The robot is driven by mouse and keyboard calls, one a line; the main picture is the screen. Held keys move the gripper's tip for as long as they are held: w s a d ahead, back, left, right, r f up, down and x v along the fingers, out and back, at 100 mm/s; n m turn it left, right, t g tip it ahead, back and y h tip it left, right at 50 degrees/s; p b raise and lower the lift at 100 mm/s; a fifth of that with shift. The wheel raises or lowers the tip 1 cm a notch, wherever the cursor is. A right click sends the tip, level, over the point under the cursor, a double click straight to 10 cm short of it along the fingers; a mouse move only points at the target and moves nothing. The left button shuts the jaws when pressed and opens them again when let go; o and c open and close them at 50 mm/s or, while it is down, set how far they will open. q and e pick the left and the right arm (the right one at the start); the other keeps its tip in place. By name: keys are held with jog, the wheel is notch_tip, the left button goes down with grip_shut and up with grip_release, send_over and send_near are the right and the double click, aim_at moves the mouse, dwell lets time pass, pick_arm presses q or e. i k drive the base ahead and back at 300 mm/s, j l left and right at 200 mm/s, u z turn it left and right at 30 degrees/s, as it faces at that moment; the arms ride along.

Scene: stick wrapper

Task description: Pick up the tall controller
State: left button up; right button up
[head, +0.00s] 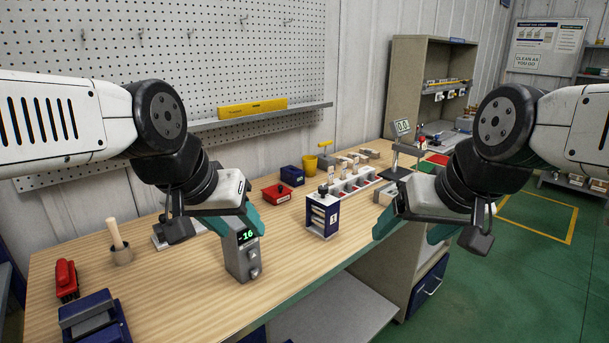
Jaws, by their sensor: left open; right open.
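The tall controller (241,258) is a grey upright box with a green lit display reading about -16 and knobs on its front. It stands near the front edge of the wooden bench, left of centre in the head view. My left gripper (236,222) is open, pointing down, with its teal fingers at the controller's top, one to each side in the picture. I cannot tell whether they touch it. My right gripper (412,230) is open and empty, in front of the bench's right part.
Bare wood lies left of the controller.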

aim_at(236, 246)
jog(key=u, duration=0.75)
